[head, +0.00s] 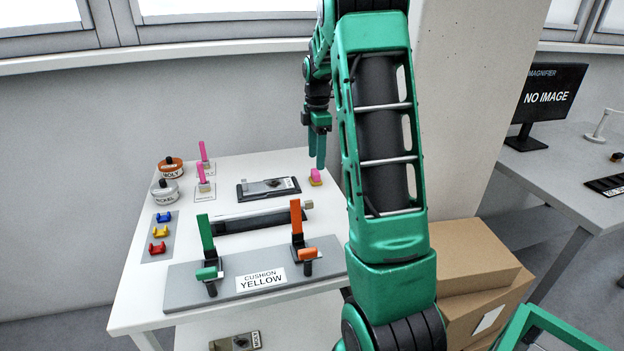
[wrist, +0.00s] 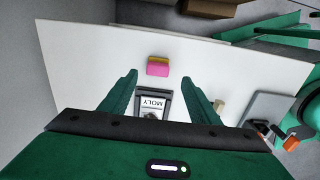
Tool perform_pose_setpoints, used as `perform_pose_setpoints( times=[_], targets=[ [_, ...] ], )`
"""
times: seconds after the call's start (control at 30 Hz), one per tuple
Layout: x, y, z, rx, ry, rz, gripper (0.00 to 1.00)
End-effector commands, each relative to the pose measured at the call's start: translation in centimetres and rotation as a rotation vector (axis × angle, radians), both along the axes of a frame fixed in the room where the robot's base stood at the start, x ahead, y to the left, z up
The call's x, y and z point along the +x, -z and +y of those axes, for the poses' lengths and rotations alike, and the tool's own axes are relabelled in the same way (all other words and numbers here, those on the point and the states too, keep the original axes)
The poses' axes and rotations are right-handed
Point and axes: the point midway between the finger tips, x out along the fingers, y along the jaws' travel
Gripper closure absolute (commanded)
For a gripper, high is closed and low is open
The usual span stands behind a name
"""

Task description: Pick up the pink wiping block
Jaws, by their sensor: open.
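The pink wiping block (head: 316,176) has a yellowish lower layer. My gripper (head: 318,155) hangs over the table close to the block, and the height gap is hard to judge. In the wrist view my gripper (wrist: 160,80) has its two green fingers spread wide with nothing between the tips.
A black tray labelled MOLY (wrist: 153,104) lies near the block. A grey fixture with a CUSHION YELLOW sign (head: 262,281) holds green and orange clamps at the front. Jars (head: 166,191), pink-handled tools (head: 203,174) and coloured clips (head: 158,232) stand left. Cardboard boxes (head: 470,262) are right.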

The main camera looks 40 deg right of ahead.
Motion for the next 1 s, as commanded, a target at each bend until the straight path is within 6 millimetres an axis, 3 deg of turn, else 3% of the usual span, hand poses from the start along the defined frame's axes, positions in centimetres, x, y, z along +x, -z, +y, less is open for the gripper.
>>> perform_pose_setpoints(
  times=[0.33, 0.6, 0.93, 0.97, 1.0],
  targets=[
    [0.3, 2.9, 0.3, 0.001, -0.003, 0.002, 0.44],
    [0.6, 6.4, 0.1, 0.0, -0.004, 0.001, 0.44],
    [0.6, 7.2, 0.0, 0.0, -0.004, -0.001, 0.44],
    [0.6, 7.2, 0.0, 0.0, -0.004, -0.001, 0.46],
    [0.6, 7.2, 0.0, 0.0, -0.004, -0.001, 0.56]
  ],
)
